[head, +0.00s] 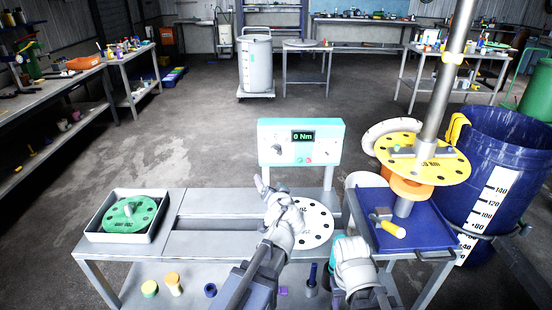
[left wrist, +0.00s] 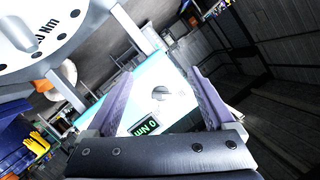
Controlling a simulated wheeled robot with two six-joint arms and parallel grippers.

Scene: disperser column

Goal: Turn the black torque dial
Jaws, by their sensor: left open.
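The teal and white control panel (head: 265,132) stands behind the table, and its display (head: 303,136) reads 0 Nm. A small dark dial (head: 275,149) is low on the left of its face. My left gripper (head: 270,184) is open and empty, below and in front of the panel. In the left wrist view, the panel shows upside down between the spread purple fingers (left wrist: 160,98). A dial (left wrist: 160,92) with a light, shiny face is between them, apart from both. The display (left wrist: 147,128) is beside it. My right arm shows at the lower middle, but I see no right fingers.
A white perforated disc (head: 318,228) lies right of my left gripper. A yellow disc (head: 440,167) sits on a metal column (head: 437,100) at right, near a blue barrel (head: 505,140). A tray (head: 94,225) holds a green disc.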

